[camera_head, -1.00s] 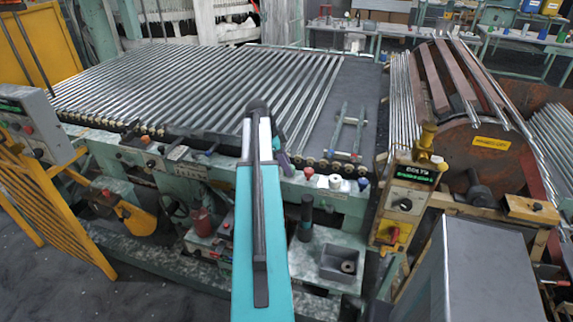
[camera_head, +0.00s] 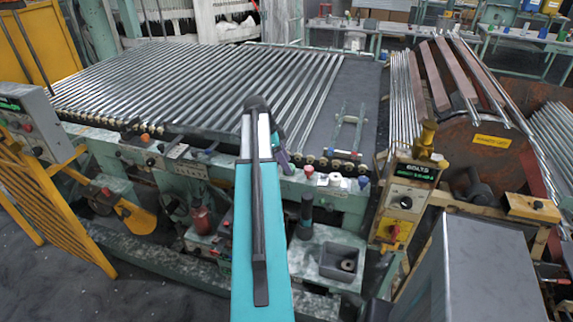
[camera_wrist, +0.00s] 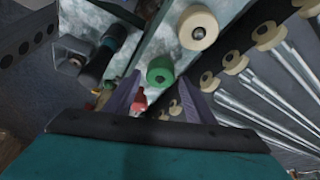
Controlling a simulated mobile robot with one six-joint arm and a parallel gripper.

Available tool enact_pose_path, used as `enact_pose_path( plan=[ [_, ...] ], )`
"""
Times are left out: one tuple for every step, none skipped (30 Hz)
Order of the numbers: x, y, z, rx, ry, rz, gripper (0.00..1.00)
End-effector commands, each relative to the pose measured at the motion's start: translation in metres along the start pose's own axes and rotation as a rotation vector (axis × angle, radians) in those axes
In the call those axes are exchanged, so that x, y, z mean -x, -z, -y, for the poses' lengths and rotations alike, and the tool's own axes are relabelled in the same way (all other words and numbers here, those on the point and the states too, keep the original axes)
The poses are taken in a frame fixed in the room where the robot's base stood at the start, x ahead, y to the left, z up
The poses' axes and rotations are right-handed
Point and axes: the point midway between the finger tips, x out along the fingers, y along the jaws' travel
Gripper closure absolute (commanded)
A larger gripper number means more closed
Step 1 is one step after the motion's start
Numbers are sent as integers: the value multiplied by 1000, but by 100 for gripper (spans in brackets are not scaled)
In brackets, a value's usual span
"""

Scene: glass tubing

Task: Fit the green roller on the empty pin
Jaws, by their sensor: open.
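The green roller (camera_wrist: 160,71) is in the middle of the wrist view, its dark centre facing the camera. My gripper (camera_wrist: 159,79) is open, with one grey-purple finger to each side of the roller. I cannot tell whether the fingers reach down around it. In the head view my gripper (camera_head: 283,160) is mostly behind my teal arm, over the machine's front rail, and the green roller is hidden there. I cannot make out an empty pin in either view.
A cream roller (camera_wrist: 198,27) sits up and right of the green one. A row of cream rollers (camera_wrist: 236,63) carries glass tubes to the right. A red knob (camera_wrist: 140,101) is close below. A grey open box (camera_head: 342,262) and a control post (camera_head: 405,200) stand nearby.

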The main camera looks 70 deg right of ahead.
Motion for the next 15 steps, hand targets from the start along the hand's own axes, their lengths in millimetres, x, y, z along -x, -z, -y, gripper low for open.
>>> enact_pose_path(
  plan=[
    [5,1,4,-1,10,-2,44],
    [7,1,4,-1,9,-2,44],
    [11,0,3,-1,9,-1,44],
    [14,0,3,-1,9,-1,44],
    [17,0,3,-1,8,-1,44],
    [21,0,2,-1,7,0,44],
    [24,0,2,-1,6,0,44],
    [27,0,2,-1,6,0,44],
    [32,0,2,-1,6,0,44],
    [36,0,2,0,5,0,44],
    [39,-1,1,0,4,0,44],
    [43,-1,1,0,3,1,44],
    [47,-1,1,0,3,1,44],
    [51,-1,1,0,3,1,44],
    [56,-1,1,0,2,1,44]
  ],
)
